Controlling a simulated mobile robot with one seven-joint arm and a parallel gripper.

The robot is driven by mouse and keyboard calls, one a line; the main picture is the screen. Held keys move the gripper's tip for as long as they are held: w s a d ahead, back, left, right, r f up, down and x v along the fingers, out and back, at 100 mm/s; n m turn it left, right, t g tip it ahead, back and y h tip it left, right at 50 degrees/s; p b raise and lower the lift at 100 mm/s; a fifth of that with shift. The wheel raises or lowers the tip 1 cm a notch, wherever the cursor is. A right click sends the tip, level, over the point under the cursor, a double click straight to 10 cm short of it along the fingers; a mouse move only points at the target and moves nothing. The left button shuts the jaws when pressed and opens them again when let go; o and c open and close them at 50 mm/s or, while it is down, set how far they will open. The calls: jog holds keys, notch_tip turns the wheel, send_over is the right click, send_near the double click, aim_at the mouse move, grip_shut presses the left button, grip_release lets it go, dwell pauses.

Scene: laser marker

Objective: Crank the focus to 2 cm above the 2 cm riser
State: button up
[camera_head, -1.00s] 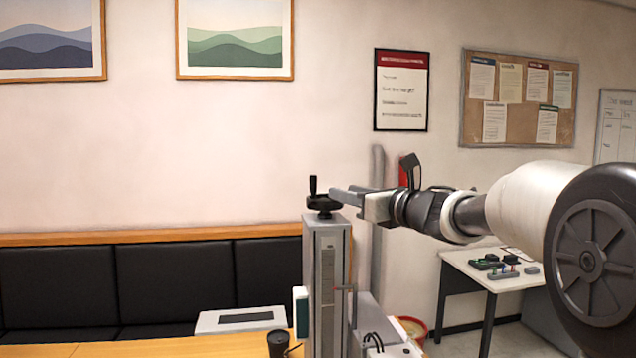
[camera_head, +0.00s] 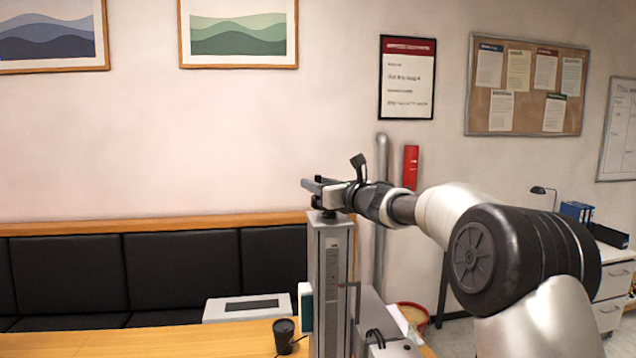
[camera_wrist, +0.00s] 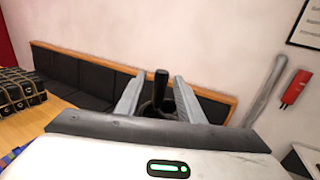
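The grey focus column (camera_head: 331,285) stands at the table's right end, with a scale and a thin red pointer (camera_head: 348,285) on it. A black hand crank (camera_head: 327,214) tops the column, mostly hidden under my gripper (camera_head: 311,186) in the head view. In the wrist view, the crank's upright black handle (camera_wrist: 161,88) stands between the fingers of my gripper (camera_wrist: 157,86). The fingers are open, with a visible gap on both sides of the handle. The scale is too small to read. I cannot make out the riser.
A black cup (camera_head: 283,334) stands on the wooden table (camera_head: 190,343), left of the column. A pale box with a dark panel (camera_head: 247,308) is behind it. A black padded bench (camera_head: 180,270) lines the wall. A grey pipe (camera_head: 381,165) rises behind my arm.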

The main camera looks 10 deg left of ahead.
grip_shut()
jog(key=shift+f+h+b, duration=0.2)
jog(key=shift+h+b, duration=0.1)
jog(key=shift+b, duration=0.45)
